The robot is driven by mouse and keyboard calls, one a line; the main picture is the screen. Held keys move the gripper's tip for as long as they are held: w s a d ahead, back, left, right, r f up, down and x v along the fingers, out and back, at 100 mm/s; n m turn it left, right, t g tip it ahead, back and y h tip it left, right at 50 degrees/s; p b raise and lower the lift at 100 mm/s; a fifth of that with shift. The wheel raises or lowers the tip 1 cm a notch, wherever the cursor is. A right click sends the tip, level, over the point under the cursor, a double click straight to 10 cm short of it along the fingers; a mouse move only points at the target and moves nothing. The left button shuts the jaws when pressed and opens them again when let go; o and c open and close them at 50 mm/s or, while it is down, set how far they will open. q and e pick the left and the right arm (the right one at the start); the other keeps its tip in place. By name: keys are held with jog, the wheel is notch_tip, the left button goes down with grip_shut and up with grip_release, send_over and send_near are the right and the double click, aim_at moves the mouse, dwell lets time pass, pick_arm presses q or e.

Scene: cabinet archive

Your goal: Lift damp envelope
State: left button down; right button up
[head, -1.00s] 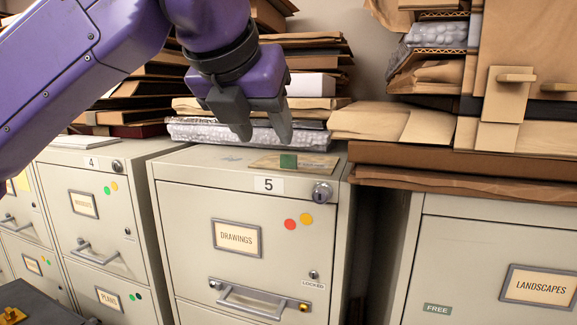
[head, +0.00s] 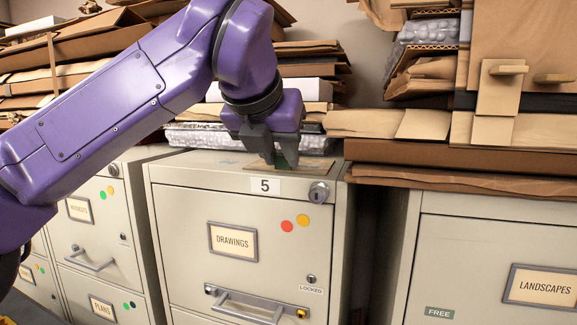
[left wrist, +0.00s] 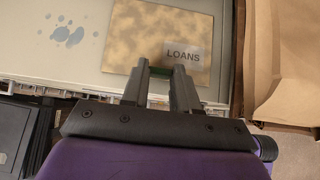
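The envelope is flat, tan and blotched; it lies on top of cabinet 5 and is mostly hidden by my left gripper in the head view. In the left wrist view the envelope (left wrist: 150,35) shows well, with a label reading LOANS (left wrist: 186,55). A small green tab (head: 283,160) stands at its near edge. My left gripper (head: 281,160) points down over this edge, its fingers on either side of the tab. The green also shows between the fingers in the left wrist view (left wrist: 158,76). I cannot tell whether the fingers press on it. My right gripper is out of view.
Cabinet 5 (head: 170,220) has a drawer labelled DRAWINGS and a lock. Bluish wet spots (left wrist: 68,36) mark its top left of the envelope. Stacked folders and a bubble-wrapped parcel (head: 195,135) stand behind. Brown cardboard (head: 450,165) lies on the cabinet to the right.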

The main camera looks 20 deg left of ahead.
pick_arm(q)
jog(key=c, duration=1.7)
grip_release()
jog(key=shift+s+a, duration=0.1)
jog(key=shift+s, duration=0.05)
grip_shut()
jog(key=shift+r+p, duration=1.3)
jog(key=shift+r, duration=0.2)
jog(key=shift+r+p, duration=0.6)
jog(key=shift+r, duration=0.45)
